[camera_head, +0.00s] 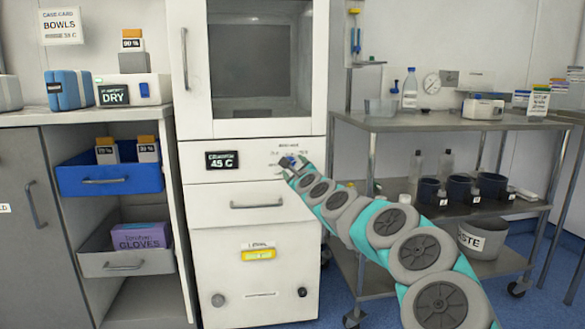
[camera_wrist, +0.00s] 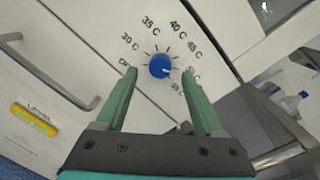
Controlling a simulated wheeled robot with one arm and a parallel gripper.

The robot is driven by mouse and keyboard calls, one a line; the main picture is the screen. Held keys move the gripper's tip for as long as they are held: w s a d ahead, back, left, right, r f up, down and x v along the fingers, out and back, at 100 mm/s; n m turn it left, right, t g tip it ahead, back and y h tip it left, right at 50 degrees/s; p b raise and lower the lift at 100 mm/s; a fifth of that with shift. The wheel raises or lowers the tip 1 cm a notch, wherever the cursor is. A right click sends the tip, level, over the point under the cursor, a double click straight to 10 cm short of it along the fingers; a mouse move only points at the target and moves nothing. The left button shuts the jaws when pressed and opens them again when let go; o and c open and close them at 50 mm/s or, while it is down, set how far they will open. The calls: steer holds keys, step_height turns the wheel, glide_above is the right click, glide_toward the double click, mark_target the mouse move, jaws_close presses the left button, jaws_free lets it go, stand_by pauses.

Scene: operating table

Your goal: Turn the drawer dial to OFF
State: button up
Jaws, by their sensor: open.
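The drawer dial (camera_wrist: 160,66) is a round blue knob on the white cabinet front, ringed by tick marks and labels from OFF at the left through 30 to 55 C. A small pale mark on the knob lies at its right side, toward the higher temperatures; the exact setting is hard to read. My gripper (camera_wrist: 164,82) is open, with its two green fingers on either side below the dial in the wrist view and nothing between them. In the head view my gripper (camera_head: 291,168) is at the panel and partly covers the dial; contact cannot be told.
A black display (camera_head: 222,160) left of the dial reads 45 C. A closed drawer with a handle (camera_head: 256,205) lies below the panel. A steel cart (camera_head: 440,124) with bottles and pots stands at the right. Open shelves with a blue bin (camera_head: 110,181) stand left.

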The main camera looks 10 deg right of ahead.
steer(key=shift+w+a+f, duration=0.1)
steer(key=shift+w+f, duration=0.05)
steer(key=shift+w, duration=0.75)
steer(key=shift+w+b, duration=0.2)
steer(key=shift+b, duration=0.1)
steer(key=shift+c, duration=0.2)
jaws_close()
